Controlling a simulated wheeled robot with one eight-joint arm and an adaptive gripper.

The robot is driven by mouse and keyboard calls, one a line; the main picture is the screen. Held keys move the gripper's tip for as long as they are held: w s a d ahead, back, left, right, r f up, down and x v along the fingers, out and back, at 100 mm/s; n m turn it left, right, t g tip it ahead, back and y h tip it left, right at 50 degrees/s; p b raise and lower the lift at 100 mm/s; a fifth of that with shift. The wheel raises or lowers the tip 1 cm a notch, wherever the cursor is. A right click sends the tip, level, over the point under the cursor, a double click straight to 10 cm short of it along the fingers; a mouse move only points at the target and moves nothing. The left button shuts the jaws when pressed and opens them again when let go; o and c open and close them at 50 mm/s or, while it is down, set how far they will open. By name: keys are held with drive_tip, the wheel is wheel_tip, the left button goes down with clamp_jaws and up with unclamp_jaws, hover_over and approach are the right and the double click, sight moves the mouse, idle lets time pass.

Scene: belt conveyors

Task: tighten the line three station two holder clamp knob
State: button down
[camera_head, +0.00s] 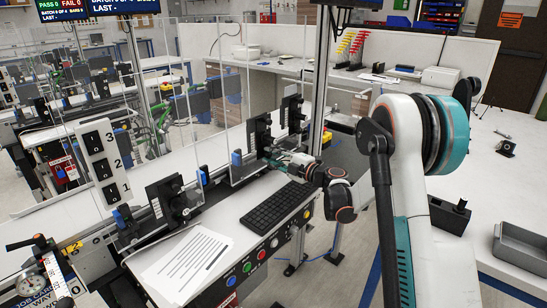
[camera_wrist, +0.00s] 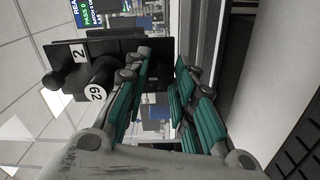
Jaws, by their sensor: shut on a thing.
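A black holder (camera_head: 260,137) stands upright on the line in the middle of the head view. In the wrist view the black holder (camera_wrist: 95,58) is at the upper left, with a "2" label and a round "62" label on it. My gripper (camera_head: 276,158) reaches in from the right, right up against this holder. In the wrist view my gripper's teal-padded fingers (camera_wrist: 166,62) point away from the camera beside the holder. They are closed on the clamp knob, which the fingers hide, so its turn cannot be told.
A keyboard (camera_head: 277,207) and a paper sheet (camera_head: 187,262) lie on the desk before the line. Another black holder (camera_head: 174,200) stands to the left. A clear panel (camera_head: 215,110) rises behind. A grey tray (camera_head: 522,250) is on the right table.

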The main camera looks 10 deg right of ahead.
idle(0.4)
drive_tip(key=c, duration=1.3)
unclamp_jaws()
drive_tip(key=shift+c, duration=0.2)
drive_tip(key=shift+d, duration=0.1)
drive_tip(key=v, duration=1.2)
